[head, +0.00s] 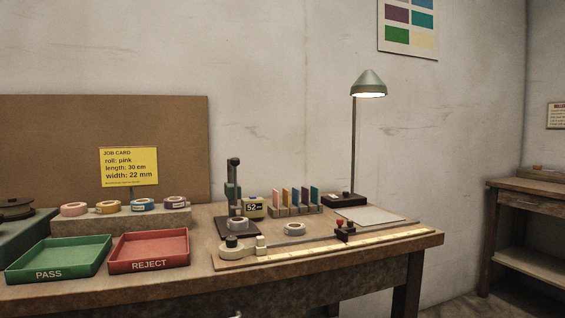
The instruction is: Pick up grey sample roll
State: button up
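A pale grey-white tape roll (294,229) lies flat on the bench behind the measuring board (390,238). A second pale ring-shaped piece (238,223) sits at the foot of the dark gauge stand (234,190); I cannot tell whether it is a roll or part of the stand. From colour alone I cannot be sure which is the grey sample roll. Rolls with pink (74,209), orange (108,207), blue (143,205) and tan (173,202) sides stand in a row on a raised block.
A green PASS tray (48,274) and a red REJECT tray (150,264) stand empty at the front left. A display (253,208), a rack of coloured cards (295,211) and a lit lamp (368,86) stand behind. A yellow job card (129,167) reads pink, 30 cm, 22 mm.

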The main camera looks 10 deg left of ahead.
aim_at(235, 224)
jog(key=i+j, duration=0.2)
jog(key=u, duration=0.45)
jog(key=i+u, duration=0.15)
jog(key=u, duration=0.3)
jog(key=i+u, duration=0.1)
jog(key=u, duration=0.3)
